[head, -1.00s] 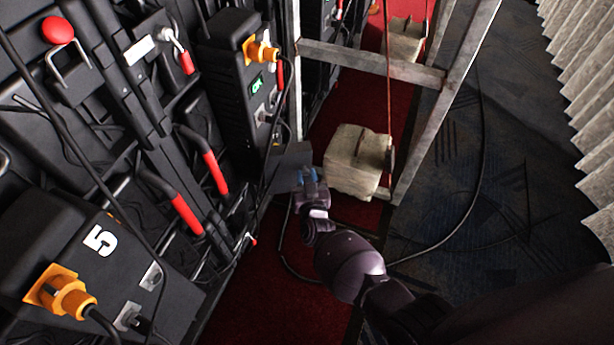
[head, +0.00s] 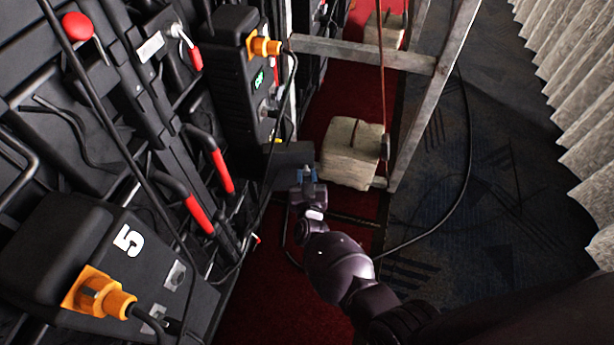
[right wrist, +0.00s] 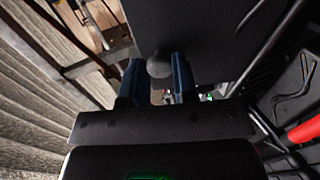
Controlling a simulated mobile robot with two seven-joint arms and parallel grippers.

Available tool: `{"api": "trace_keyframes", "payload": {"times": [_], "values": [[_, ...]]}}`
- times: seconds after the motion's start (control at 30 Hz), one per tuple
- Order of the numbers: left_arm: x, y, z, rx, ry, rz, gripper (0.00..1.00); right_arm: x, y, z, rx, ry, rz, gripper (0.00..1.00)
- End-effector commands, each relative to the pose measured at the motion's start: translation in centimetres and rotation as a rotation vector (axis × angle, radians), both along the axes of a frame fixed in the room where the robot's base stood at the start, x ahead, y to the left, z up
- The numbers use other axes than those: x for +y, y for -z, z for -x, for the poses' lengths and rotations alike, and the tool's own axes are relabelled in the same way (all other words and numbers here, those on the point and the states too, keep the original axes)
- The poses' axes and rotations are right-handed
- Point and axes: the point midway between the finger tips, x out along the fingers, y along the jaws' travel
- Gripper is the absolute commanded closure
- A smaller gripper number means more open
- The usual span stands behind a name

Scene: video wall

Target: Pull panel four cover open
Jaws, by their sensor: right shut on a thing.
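A dark flat cover (head: 286,156) sticks out from the lower side of the black box beyond panel 5 in the head view. No number shows on it. My right gripper (head: 308,175) is at its near right edge. In the right wrist view the cover (right wrist: 205,40) fills the top middle. A round dark knob (right wrist: 160,66) on it sits between the two blue fingers of my right gripper (right wrist: 158,85), which are shut on it. The cover stands out from the wall at an angle. My left gripper is not in view.
Panel 5's box (head: 75,250) with an orange plug (head: 98,294) stands at lower left. Red-handled levers (head: 222,170) line the wall. A pale weight block (head: 350,153) and metal frame (head: 362,54) stand just right of the cover. A black cable (head: 440,228) lies on the floor.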

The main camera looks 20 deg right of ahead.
Motion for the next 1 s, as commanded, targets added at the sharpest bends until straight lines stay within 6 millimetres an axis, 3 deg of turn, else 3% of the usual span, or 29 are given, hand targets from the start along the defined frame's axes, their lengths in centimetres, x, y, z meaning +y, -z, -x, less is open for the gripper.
{"api": "trace_keyframes", "payload": {"times": [0.67,0.7,0.87,1.0], "values": [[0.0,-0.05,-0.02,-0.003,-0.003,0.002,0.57,0.21,0.06,0.02,0.002,0.005,-0.001,1.0],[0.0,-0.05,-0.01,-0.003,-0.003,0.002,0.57,0.21,0.06,0.02,0.002,0.005,-0.001,0.72],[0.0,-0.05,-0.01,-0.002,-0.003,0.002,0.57,0.16,0.05,0.02,0.002,0.006,-0.001,0.48],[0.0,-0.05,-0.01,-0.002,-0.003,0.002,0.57,0.12,0.04,0.02,0.002,0.007,-0.001,0.48]]}}
